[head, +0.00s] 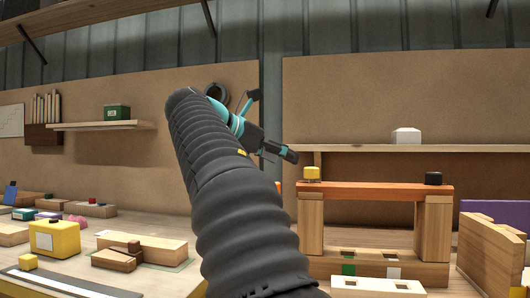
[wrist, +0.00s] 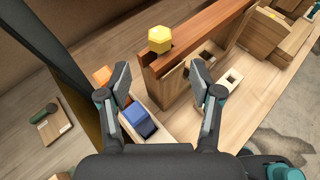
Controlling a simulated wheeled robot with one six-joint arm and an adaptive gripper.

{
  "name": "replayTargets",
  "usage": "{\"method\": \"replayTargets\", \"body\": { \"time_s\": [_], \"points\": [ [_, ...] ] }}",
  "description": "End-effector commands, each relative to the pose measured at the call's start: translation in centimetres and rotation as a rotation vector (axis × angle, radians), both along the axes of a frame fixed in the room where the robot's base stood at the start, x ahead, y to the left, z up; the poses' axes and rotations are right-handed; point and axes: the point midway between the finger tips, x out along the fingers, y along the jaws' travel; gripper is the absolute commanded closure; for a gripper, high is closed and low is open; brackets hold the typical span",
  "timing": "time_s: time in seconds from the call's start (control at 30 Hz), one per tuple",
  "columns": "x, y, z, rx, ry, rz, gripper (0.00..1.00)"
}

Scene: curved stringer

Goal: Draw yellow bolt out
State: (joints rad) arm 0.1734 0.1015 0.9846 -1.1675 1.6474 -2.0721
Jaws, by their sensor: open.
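The yellow bolt (head: 311,173) sits upright at the left end of the reddish-brown beam (head: 375,190) in the head view. Its six-sided head (wrist: 159,39) shows in the wrist view, standing above the near end of the beam (wrist: 200,40). The shank is hidden. My gripper (wrist: 161,82) is open and empty. In the wrist view the bolt head lies beyond the fingertips, roughly centred between them and apart from both. In the head view my gripper (head: 289,154) is left of and higher than the bolt, partly covered by my arm.
A black bolt (head: 433,178) stands at the beam's right end. Wooden posts (head: 310,222) hold the beam up. A blue block (wrist: 139,119) and an orange piece (wrist: 103,75) lie near my left finger. A shelf with a white box (head: 406,136) is behind.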

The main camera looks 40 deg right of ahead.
Motion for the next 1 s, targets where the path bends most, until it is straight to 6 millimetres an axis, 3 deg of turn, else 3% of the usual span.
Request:
{"method": "replayTargets", "body": {
  "time_s": [0.5, 0.7, 1.0],
  "points": [
    [-0.3, -7.8, -3.3, 0.002, 0.001, 0.000, 0.35],
    [-0.3, -9.3, -4.0, 0.001, -0.001, 0.004, 0.35],
    [-0.3, -9.7, -4.2, 0.001, -0.001, 0.005, 0.35]
  ]
}}
